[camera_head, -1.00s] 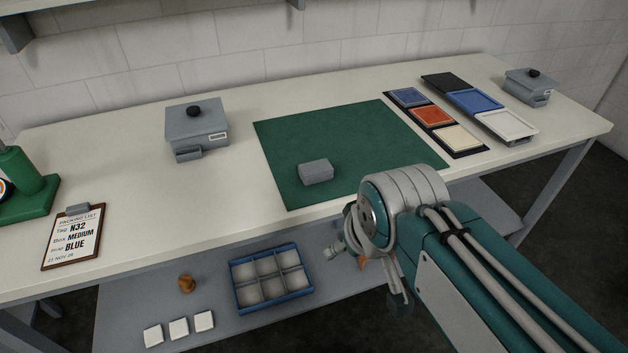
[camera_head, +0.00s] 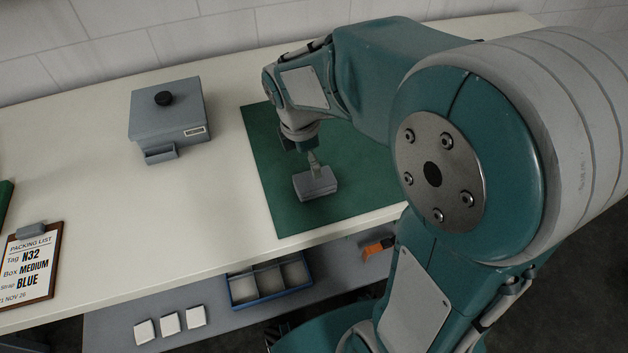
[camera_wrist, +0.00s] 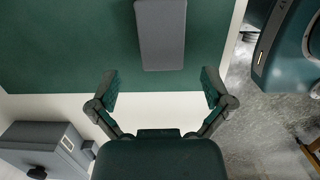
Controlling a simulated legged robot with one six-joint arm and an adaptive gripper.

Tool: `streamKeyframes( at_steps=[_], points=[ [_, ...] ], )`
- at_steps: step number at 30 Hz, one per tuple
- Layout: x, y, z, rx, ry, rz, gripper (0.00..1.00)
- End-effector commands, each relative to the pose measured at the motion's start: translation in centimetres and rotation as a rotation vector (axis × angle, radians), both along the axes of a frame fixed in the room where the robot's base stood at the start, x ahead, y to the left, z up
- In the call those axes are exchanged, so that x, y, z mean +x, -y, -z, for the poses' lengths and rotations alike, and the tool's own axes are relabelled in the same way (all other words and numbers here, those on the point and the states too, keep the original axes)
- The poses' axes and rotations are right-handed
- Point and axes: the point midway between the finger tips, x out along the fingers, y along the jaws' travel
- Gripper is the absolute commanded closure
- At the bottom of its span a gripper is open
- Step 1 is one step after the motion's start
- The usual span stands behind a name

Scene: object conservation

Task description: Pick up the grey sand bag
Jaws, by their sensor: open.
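The grey sand bag (camera_head: 316,184) is a small grey block lying on the green mat (camera_head: 277,212) on the bench. In the wrist view the sand bag (camera_wrist: 161,34) lies ahead of the fingertips, roughly centred between them. My gripper (camera_head: 312,160) is above the bag in the head view, pointing down, and partly hides its top. In the wrist view my gripper (camera_wrist: 160,88) has its two fingers spread wide with nothing between them. The bag appears apart from both fingers.
A grey lidded box (camera_head: 168,116) labelled MEDIUM stands left of the mat. A packing list clipboard (camera_head: 30,264) lies at the bench's left. A blue divided tray (camera_head: 268,283) and several white pieces (camera_head: 170,323) lie on the lower shelf.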

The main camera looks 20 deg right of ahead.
Motion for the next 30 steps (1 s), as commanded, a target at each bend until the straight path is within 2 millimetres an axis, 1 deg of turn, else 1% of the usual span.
streamKeyframes(
  at_steps=[1,3,8,12,16,19,30],
  points=[
    [0.0,0.2,0.8,0.000,-0.004,0.002,0.00],
    [0.0,0.3,1.6,0.000,-0.003,0.002,0.00],
    [0.0,0.5,2.8,0.000,-0.002,0.003,0.00],
    [-0.2,0.7,5.0,0.001,-0.004,0.005,0.00],
    [-0.1,0.9,6.7,0.001,-0.003,0.003,0.00],
    [-0.1,1.0,7.2,0.001,0.000,0.003,0.00],
    [-0.1,1.0,7.3,0.001,0.002,0.004,0.00]
  ],
)
